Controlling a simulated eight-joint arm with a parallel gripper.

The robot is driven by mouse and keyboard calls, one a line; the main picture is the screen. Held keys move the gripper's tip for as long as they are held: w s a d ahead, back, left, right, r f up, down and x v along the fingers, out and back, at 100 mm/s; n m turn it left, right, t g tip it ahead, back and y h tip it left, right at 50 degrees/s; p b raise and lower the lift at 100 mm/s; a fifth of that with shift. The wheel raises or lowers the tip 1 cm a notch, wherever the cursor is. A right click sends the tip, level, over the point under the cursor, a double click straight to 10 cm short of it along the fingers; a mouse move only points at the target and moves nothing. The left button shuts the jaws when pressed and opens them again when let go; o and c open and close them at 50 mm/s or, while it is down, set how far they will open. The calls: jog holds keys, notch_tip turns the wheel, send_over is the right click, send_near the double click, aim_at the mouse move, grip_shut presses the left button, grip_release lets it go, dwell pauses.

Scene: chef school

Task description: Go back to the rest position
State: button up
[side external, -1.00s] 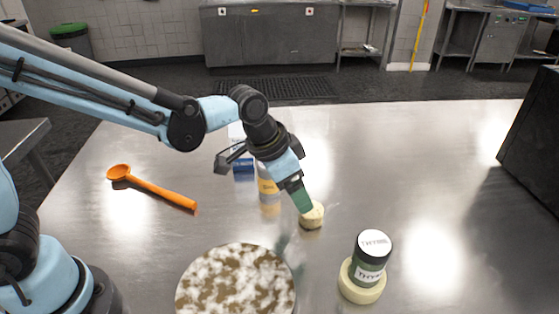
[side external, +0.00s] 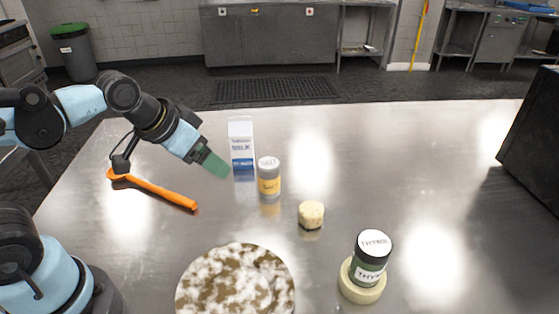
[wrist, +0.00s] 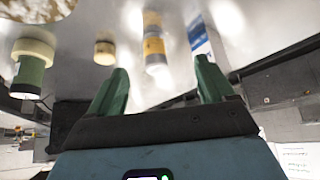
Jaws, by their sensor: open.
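My gripper (side external: 214,164) is raised above the left part of the steel table (side external: 420,160), to the left of the milk carton. In the wrist view its two green fingers (wrist: 160,90) are spread apart with nothing between them. My arm is folded back toward the left edge of the side view. The small pale round piece (side external: 311,214) stands alone on the table, clear of the gripper; it also shows in the wrist view (wrist: 105,53).
A blue and white milk carton (side external: 241,143) and a yellow-labelled shaker (side external: 268,178) stand near the gripper. An orange spoon (side external: 155,188) lies left. A thyme jar (side external: 371,258) stands on a pale round (side external: 360,287). A mottled round board (side external: 236,285) is in front. A dark box (side external: 532,140) is right.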

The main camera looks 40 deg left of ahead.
jog(key=shift+s+a+f+n+t+y, duration=0.15)
jog(key=shift+s+a+n, duration=0.1)
jog(key=shift+s+a, duration=0.25)
jog(key=shift+s+a+f+n+t+y, duration=0.15)
jog(key=shift+s+a+n, duration=0.1)
jog(key=shift+s+a, duration=0.2)
